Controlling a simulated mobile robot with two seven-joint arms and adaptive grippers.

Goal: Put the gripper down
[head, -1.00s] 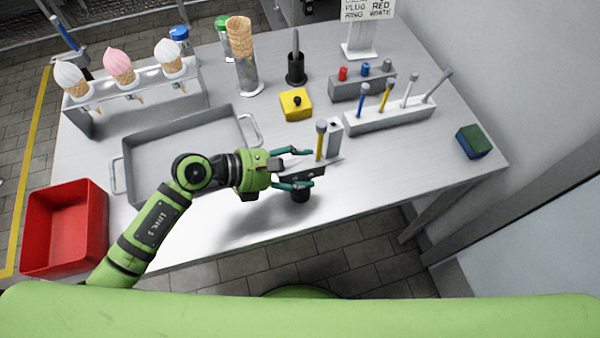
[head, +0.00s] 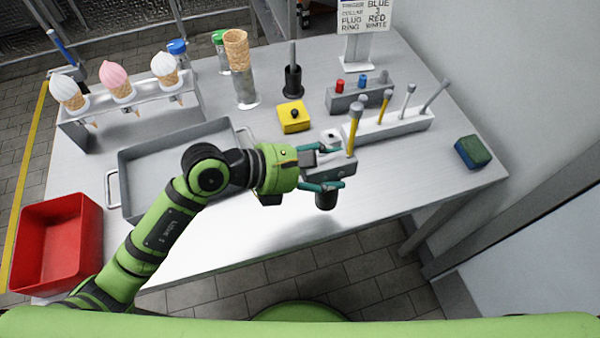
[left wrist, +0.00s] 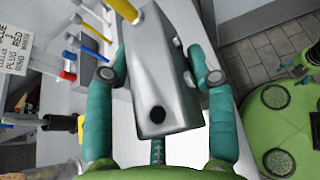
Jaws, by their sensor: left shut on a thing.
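My left gripper (head: 332,168) is shut on the grey gripper tool (head: 337,168), a block with a dark cylinder below and a yellow, grey-topped rod rising at its right. It is held above the table's front part, just left of the white peg rack. In the left wrist view the teal fingers (left wrist: 162,110) lie on both sides of the grey block (left wrist: 165,85), which has a dark round hole. The yellow rod (left wrist: 124,9) shows at the top. The tool's underside is hidden. At the wrist view's right edge, a green and teal part may be my right gripper; its jaws are unclear.
A white rack (head: 400,124) holds several pegs. A yellow block (head: 290,122), dark holder (head: 293,84), grey tray (head: 128,170), red bin (head: 58,240), cone rack (head: 75,130) and green-blue block (head: 472,152) stand around. The table's front right (head: 420,180) is clear.

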